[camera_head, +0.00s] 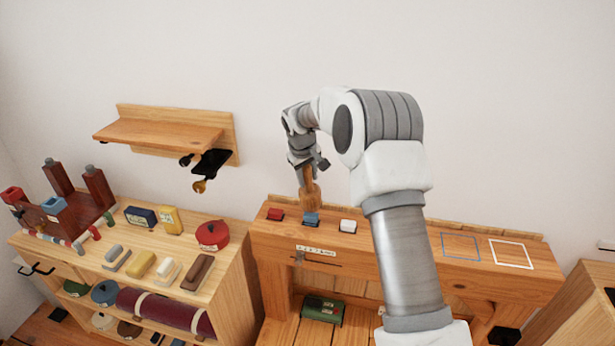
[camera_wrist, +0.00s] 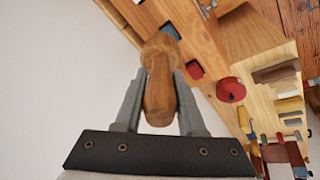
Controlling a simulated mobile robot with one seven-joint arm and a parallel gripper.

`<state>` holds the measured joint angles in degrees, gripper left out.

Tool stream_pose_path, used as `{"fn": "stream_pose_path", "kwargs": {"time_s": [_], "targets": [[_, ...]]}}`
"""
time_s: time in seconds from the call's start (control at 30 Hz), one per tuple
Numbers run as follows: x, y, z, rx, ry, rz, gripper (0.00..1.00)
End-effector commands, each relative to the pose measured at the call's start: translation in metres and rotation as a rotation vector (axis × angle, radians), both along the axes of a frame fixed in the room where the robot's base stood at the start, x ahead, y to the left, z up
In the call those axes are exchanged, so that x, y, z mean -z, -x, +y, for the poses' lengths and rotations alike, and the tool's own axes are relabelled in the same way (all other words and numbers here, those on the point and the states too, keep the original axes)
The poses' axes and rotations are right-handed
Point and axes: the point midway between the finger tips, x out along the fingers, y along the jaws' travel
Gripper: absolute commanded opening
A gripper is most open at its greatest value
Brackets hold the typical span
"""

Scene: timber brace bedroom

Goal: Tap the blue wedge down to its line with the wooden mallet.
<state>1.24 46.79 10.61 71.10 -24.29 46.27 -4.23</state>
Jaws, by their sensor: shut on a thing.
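My gripper (camera_head: 304,162) is shut on the handle of the wooden mallet (camera_head: 310,192), which hangs head down above the workbench. In the wrist view the mallet (camera_wrist: 159,95) sits between the two grey fingers of my gripper (camera_wrist: 160,82). The blue wedge (camera_head: 311,219) stands in the bench top right below the mallet head; I cannot tell whether they touch. It also shows in the wrist view (camera_wrist: 171,31), partly hidden by the mallet. The line on the wedge is too small to make out.
A red wedge (camera_head: 275,213) is left of the blue one and a white wedge (camera_head: 348,226) right. Blue (camera_head: 461,247) and white (camera_head: 512,254) outlines mark clear bench at right. A wall shelf (camera_head: 160,134) and a crowded side cabinet (camera_head: 125,284) stand left.

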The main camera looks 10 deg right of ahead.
Motion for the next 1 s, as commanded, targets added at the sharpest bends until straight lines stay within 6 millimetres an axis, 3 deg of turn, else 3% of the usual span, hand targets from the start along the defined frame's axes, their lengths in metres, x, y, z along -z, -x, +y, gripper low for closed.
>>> {"fn": "stream_pose_path", "kwargs": {"time_s": [0.23,0.77,1.0], "targets": [[0.047,0.0,0.0,0.0,0.001,-0.001,0.0],[-0.007,-0.001,0.0,0.0,-0.001,-0.004,0.0],[-0.009,0.0,0.0,0.0,0.0,-0.002,0.0]]}}
